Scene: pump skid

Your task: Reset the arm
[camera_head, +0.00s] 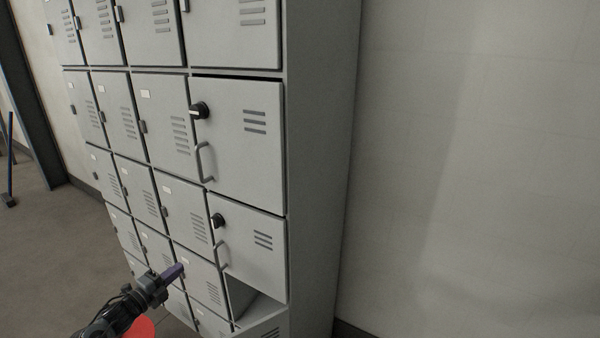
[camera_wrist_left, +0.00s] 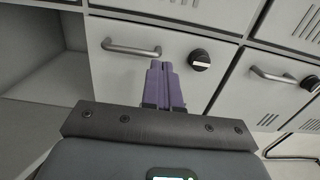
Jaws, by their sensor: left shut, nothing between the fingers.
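My left gripper (camera_head: 173,273) is at the bottom left in the head view, in front of the lower part of the grey locker bank (camera_head: 345,130). Its two purple fingers are together with nothing between them. In the left wrist view the fingers (camera_wrist_left: 164,84) point at a grey door with a bar handle (camera_wrist_left: 132,48) and a round black knob (camera_wrist_left: 199,59). The fingers overlap this door in the picture; I see no grip on the handle. My right gripper is in neither view.
An upper locker door (camera_head: 240,145) and a lower one (camera_head: 250,245) with handles and black knobs look closed. Below them is an open compartment (camera_head: 240,297). A bare wall (camera_head: 480,150) stands at right. A red round thing (camera_head: 141,328) shows beside my arm.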

